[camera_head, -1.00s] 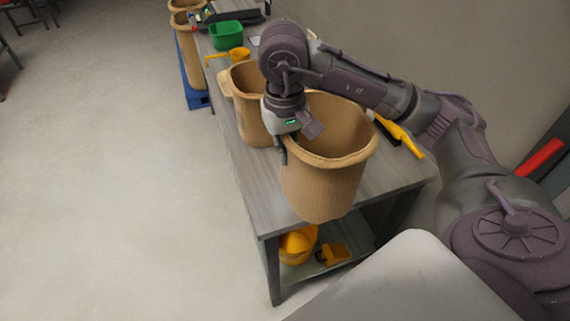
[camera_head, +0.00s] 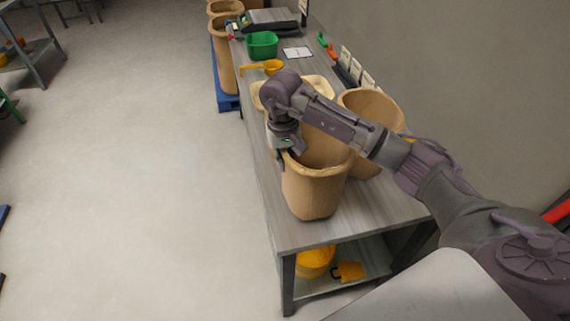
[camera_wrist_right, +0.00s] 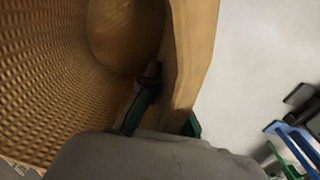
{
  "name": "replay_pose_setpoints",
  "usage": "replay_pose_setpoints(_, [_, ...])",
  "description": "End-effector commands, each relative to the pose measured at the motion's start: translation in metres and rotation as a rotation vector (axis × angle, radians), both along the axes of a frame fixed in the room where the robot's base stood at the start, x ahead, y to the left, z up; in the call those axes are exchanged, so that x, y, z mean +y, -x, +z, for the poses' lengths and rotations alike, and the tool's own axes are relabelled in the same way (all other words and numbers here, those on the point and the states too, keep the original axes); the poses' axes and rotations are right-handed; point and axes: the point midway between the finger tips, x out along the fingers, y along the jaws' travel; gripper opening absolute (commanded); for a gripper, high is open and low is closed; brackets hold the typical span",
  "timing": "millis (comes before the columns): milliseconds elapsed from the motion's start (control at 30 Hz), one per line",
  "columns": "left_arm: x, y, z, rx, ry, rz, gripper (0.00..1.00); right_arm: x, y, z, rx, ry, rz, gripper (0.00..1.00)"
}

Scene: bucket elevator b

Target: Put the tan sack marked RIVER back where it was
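A tan sack (camera_head: 313,193) with an open top stands out at the near end of the grey table. No RIVER lettering is readable on it. My right gripper (camera_head: 284,153) is at its left rim. In the right wrist view, the fingers of the right gripper (camera_wrist_right: 165,112) sit on either side of the sack's rim (camera_wrist_right: 188,65), one inside and one outside, shut on it. The woven inside (camera_wrist_right: 50,70) fills the left of that view. The sack is upright; I cannot tell whether its base touches the tabletop. My left gripper is out of view.
Another tan sack (camera_head: 377,125) stands close behind on the right. Two more sacks with pale tops are partly hidden by my arm. A yellow scoop (camera_head: 272,67), green bin (camera_head: 262,46) and scale (camera_head: 270,20) are further along. The table's near corner (camera_head: 290,240) is bare.

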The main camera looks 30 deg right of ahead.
Motion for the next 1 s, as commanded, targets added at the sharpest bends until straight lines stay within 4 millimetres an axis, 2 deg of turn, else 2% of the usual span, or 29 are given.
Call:
replay_pose_setpoints(33, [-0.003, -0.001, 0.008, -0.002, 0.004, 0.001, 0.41, 0.0, 0.002, -0.006, 0.007, -0.001, 0.0, 0.0])
replay_pose_setpoints(200, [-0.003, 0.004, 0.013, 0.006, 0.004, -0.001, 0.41, 0.0, 0.001, -0.023, 0.001, -0.001, 0.0, 0.0])
replay_pose_setpoints(567, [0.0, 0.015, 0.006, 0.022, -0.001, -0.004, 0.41, 0.0, 0.0, -0.029, -0.001, 0.0, 0.0, 0.0])
replay_pose_setpoints(767, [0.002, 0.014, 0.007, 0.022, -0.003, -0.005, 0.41, 0.0, 0.001, -0.027, 0.0, -0.001, 0.0, 0.31])
replay_pose_setpoints(1000, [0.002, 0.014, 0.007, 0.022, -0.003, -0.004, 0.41, 0.0, 0.001, -0.027, 0.0, -0.001, 0.0, 0.31])
